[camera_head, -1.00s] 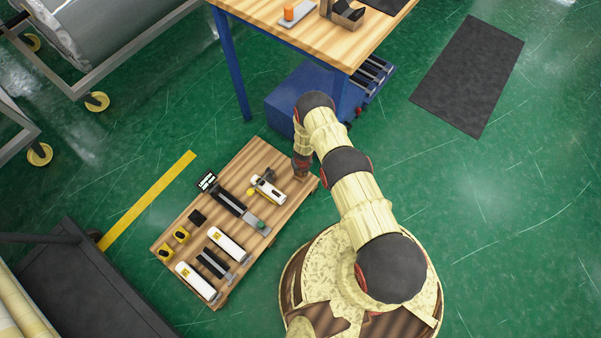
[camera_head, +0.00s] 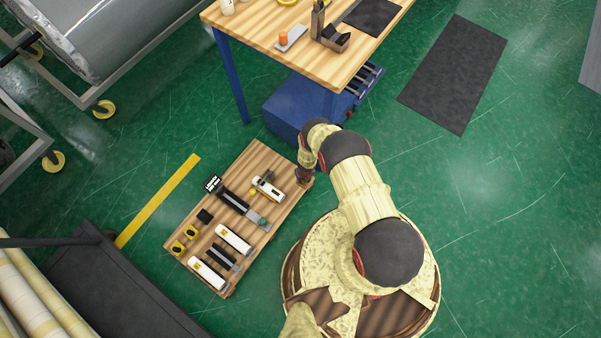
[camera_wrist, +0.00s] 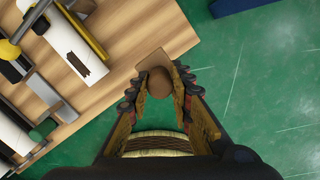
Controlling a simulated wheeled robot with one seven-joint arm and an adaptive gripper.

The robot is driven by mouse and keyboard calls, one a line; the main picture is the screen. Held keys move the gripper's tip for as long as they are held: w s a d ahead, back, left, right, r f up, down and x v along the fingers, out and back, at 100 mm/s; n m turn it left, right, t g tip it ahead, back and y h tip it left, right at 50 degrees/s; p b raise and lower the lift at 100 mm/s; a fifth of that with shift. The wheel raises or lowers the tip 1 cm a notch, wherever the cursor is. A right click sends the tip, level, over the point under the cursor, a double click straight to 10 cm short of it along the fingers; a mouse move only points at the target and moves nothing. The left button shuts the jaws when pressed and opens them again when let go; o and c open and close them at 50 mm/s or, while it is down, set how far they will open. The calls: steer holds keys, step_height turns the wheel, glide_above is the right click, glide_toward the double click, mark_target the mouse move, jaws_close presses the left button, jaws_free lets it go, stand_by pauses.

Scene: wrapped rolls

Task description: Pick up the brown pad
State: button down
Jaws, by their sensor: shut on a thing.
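The brown pad (camera_wrist: 154,62) is between the fingertips of my gripper (camera_wrist: 160,80) in the wrist view. A rounded brown part (camera_wrist: 160,83) shows just below it, between the fingers. My gripper is shut on the pad. Both are at the edge of the wooden board, with green floor beside them. In the head view my gripper (camera_head: 304,177) is at the board's right corner, and the pad is too small or hidden to make out there. I cannot tell whether the pad is clear of the board.
The low wooden board (camera_head: 262,160) carries white-bodied tools (camera_head: 233,238), dark bars, yellow pieces (camera_head: 192,232) and a small green-ended piece. A workbench (camera_head: 290,62) with blue legs and a blue drawer unit (camera_head: 292,108) stands behind. Green floor lies open to the right, around a dark mat (camera_head: 455,75).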

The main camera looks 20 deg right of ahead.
steer(key=s+d+r+p, duration=0.1)
steer(key=s+r+p, duration=0.2)
steer(key=s, duration=0.4)
steer(key=shift+p, duration=0.5)
steer(key=shift+d+r, duration=0.1)
steer(key=c, duration=2.1)
jaws_free()
steer(key=shift+c, duration=0.2)
steer(key=shift+w, duration=0.1)
steer(key=c, duration=0.4)
steer(key=shift+c, duration=0.2)
